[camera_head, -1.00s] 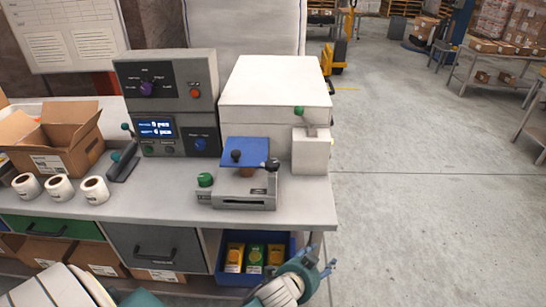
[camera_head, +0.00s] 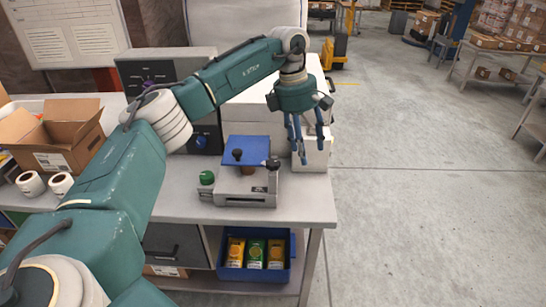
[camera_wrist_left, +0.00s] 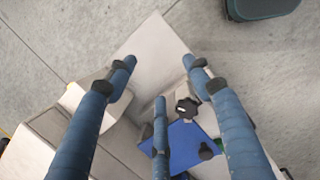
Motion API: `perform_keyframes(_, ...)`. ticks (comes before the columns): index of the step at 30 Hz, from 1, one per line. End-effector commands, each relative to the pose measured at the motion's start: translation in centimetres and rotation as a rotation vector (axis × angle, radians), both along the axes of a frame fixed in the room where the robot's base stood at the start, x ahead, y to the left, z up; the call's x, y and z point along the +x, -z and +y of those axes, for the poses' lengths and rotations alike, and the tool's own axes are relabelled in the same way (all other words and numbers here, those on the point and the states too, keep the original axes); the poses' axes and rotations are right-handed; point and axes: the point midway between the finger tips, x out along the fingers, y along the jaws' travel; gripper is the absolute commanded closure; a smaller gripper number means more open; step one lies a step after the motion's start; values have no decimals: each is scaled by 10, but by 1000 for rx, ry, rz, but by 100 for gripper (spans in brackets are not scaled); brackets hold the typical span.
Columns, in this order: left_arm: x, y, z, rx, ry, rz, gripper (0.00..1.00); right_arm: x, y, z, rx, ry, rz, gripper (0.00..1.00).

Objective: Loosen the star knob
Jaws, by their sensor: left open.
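The black star knob (camera_head: 272,163) stands at the right side of a small grey fixture (camera_head: 240,189) on the bench. The fixture also carries a tilted blue plate (camera_head: 246,150) with a black ball knob, and a green knob at its left. My left gripper (camera_head: 308,150) is open and empty, fingers pointing down, above and to the right of the star knob and apart from it. In the left wrist view the star knob (camera_wrist_left: 187,107) shows between the middle and right fingers, at the edge of the blue plate. My right gripper is in neither view.
A white box-shaped machine (camera_head: 262,110) stands behind the fixture. A grey control panel (camera_head: 140,75) is partly hidden by my left arm. A cardboard box (camera_head: 60,150) and white rolls (camera_head: 30,184) are at the left. A blue bin (camera_head: 226,274) sits below the bench.

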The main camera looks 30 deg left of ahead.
Motion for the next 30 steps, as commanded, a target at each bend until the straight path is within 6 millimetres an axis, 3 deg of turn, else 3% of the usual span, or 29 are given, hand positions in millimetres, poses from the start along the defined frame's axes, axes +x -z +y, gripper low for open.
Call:
perform_keyframes(1,-6,-17,30,68,-16,17,49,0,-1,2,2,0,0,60)
perform_keyframes(3,-15,-31,58,135,-31,46,49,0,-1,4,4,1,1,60)
perform_keyframes(7,-26,-42,83,193,-49,77,49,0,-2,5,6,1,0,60)
perform_keyframes(11,-28,-31,87,202,-52,86,49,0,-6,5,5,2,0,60)
perform_keyframes(24,-28,46,85,197,-50,84,49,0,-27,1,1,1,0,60)
perform_keyframes(30,-27,61,84,197,-51,80,49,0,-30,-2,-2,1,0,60)
